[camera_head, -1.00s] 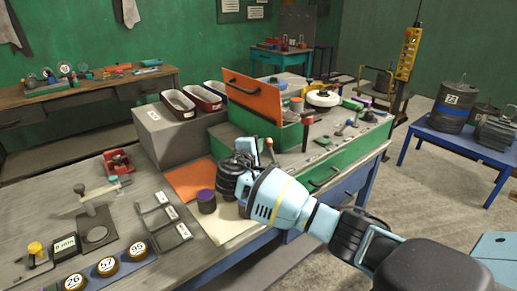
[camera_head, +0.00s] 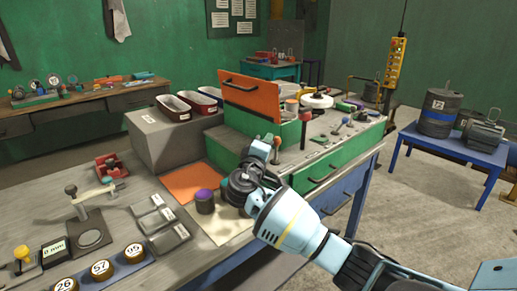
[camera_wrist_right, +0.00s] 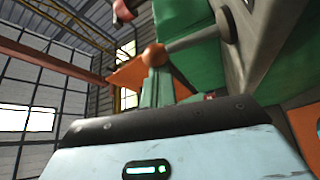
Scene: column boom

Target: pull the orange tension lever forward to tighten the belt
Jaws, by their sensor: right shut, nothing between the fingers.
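The lever with an orange-brown knob (camera_head: 277,142) stands at the near left end of the green bench unit. In the right wrist view its knob (camera_wrist_right: 154,55) sits on a grey shaft that runs to a round pivot on a grey surface. I cannot make out the belt. My left gripper is not in view.
A raised orange panel (camera_head: 250,97) stands behind the gripper. A red-topped post (camera_head: 304,116) and several small levers are to the right. A purple-topped cylinder (camera_head: 205,200) stands on the near bench.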

